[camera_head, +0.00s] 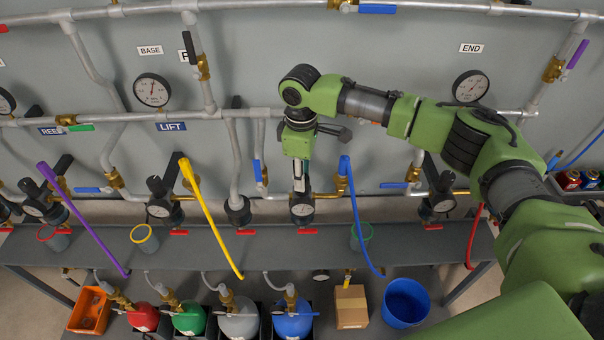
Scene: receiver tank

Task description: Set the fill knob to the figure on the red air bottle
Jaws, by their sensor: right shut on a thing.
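The red air bottle (143,317) stands at the lower left under the bench, its pale label too small to read. My right gripper (299,182) reaches down from above, right of the picture's middle, directly over a regulator with a round gauge (302,209). It is shut on that regulator's knob, which the fingers mostly hide. I cannot read the knob's setting or the gauge's figure. My left gripper is not in view.
Similar regulators (159,207) line the wall. Blue (356,215) and yellow (208,215) hoses hang near my right gripper. Green (189,318), grey (239,320) and blue (292,318) bottles, a cardboard box (351,306) and a blue bucket (405,303) stand below.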

